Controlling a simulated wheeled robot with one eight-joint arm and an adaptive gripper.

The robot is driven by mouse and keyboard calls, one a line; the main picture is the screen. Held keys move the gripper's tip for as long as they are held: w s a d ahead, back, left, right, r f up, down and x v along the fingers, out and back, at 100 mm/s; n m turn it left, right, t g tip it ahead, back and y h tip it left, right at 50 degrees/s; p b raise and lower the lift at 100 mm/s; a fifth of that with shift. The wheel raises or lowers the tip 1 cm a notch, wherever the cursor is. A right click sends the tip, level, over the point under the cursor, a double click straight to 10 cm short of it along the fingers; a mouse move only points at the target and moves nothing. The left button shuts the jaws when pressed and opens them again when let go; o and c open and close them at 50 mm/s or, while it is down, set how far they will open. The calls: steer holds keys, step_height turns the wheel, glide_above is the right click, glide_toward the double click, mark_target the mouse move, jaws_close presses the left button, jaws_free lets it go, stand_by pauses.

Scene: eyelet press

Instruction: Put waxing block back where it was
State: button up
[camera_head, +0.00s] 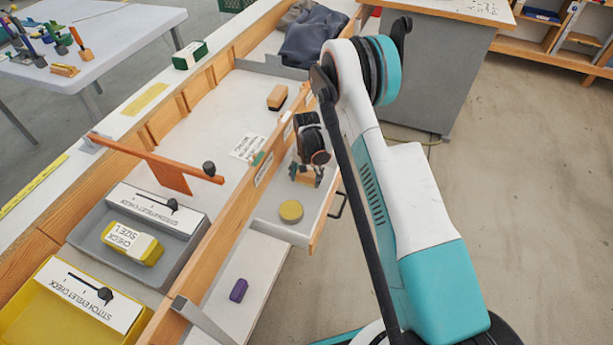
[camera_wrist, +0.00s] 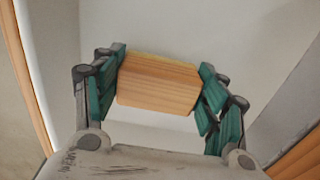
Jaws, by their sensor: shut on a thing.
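My gripper (camera_wrist: 160,92) is shut on a pale wooden block (camera_wrist: 157,84), which looks like the waxing block. The block has a yellowish far edge and lies crosswise between the green finger pads in the wrist view. In the head view my gripper (camera_head: 306,172) is over the small open drawer (camera_head: 268,205), with the block (camera_head: 309,181) partly hidden by the fingers. I cannot tell whether the block touches the drawer floor. A round yellow disc (camera_head: 291,211) lies in the drawer, in front of the gripper.
A purple block (camera_head: 238,290) lies on the lower shelf. Another wooden block (camera_head: 277,97) and a white label card (camera_head: 248,147) lie on the bench. An orange bar (camera_head: 155,158) crosses above it. Grey (camera_head: 185,262) and yellow (camera_head: 35,318) bins stand at left. Drawer walls surround my gripper.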

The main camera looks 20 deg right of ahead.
steer(key=o, duration=1.1)
step_height(320, 180, up, 13)
steer(key=p, duration=0.4)
step_height(320, 180, up, 14)
steer(key=n+t, duration=0.1)
glide_above(307, 174)
steer(key=s, duration=0.3)
steer(key=s+r+n+t, duration=0.2)
steer(key=s+r, duration=0.6)
steer(key=r, duration=0.5)
steer(key=s+r+n+t, duration=0.2)
steer(key=s+r, duration=0.1)
steer(key=s, duration=0.8)
steer(key=s+r+n+t, duration=0.2)
steer(key=s+r, duration=0.1)
steer(key=s, duration=0.8)
steer(key=shift+s+r, duration=0.35)
